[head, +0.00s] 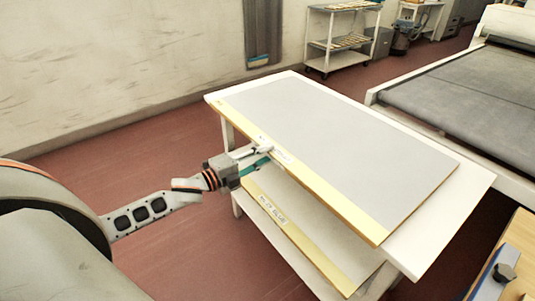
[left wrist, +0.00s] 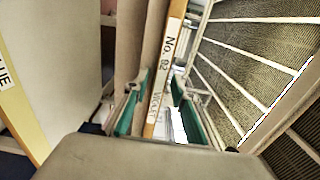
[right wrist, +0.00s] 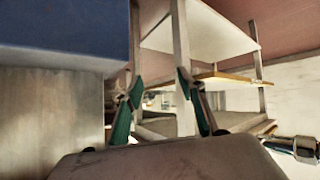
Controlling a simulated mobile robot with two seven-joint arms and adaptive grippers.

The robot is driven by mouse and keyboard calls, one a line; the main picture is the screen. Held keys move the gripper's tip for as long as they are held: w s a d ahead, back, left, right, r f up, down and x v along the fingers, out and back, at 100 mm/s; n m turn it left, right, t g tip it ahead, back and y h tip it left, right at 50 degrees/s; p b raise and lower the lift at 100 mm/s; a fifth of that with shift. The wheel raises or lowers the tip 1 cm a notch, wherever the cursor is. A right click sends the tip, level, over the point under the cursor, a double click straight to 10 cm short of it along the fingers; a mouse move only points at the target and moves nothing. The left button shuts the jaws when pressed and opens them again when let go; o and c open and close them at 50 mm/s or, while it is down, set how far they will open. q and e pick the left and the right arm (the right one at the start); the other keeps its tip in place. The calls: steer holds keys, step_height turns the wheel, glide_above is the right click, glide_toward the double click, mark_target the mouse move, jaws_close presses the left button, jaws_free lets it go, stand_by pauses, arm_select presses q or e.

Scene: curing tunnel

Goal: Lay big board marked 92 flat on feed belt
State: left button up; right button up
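The big board (head: 330,130) is grey with a yellow edge strip. It lies flat on top of a white cart (head: 455,210), slightly overhanging its near left side. My left gripper (head: 262,158) is at that long left edge. In the left wrist view the board's edge, labelled No. 92 (left wrist: 166,60), runs between the teal-padded fingers of my left gripper (left wrist: 160,112). The fingers stand apart, with a gap visible on the right side. The feed belt (head: 465,95) is dark grey, at upper right. My right gripper (right wrist: 162,112) is open and empty, outside the head view.
A second yellow-edged board (head: 310,235) lies on the cart's lower shelf, its label too small to read fully. A wooden bench (head: 510,260) with a dark knob-like item stands at lower right. A white rack (head: 340,40) stands at the back. Red floor on the left is clear.

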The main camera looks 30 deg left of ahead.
steer(key=shift+f, duration=0.1)
arm_select(q)
jaws_close()
steer(key=r+p+v, duration=0.1)
steer(key=p+v, duration=0.3)
steer(key=v, duration=0.9)
steer(key=shift+p, duration=0.3)
arm_select(e)
step_height(320, 180, up, 6)
steer(key=w, duration=0.1)
steer(key=shift+w, duration=0.25)
stand_by(1.7)
arm_select(q)
steer(key=shift+s+a, duration=0.1)
steer(key=shift+s, duration=0.05)
arm_select(e)
steer(key=shift+a, duration=0.1)
arm_select(q)
steer(key=shift+o, duration=0.9)
jaws_free()
steer(key=shift+s, duration=0.1)
steer(key=v, duration=1.2)
steer(key=shift+f, duration=0.15)
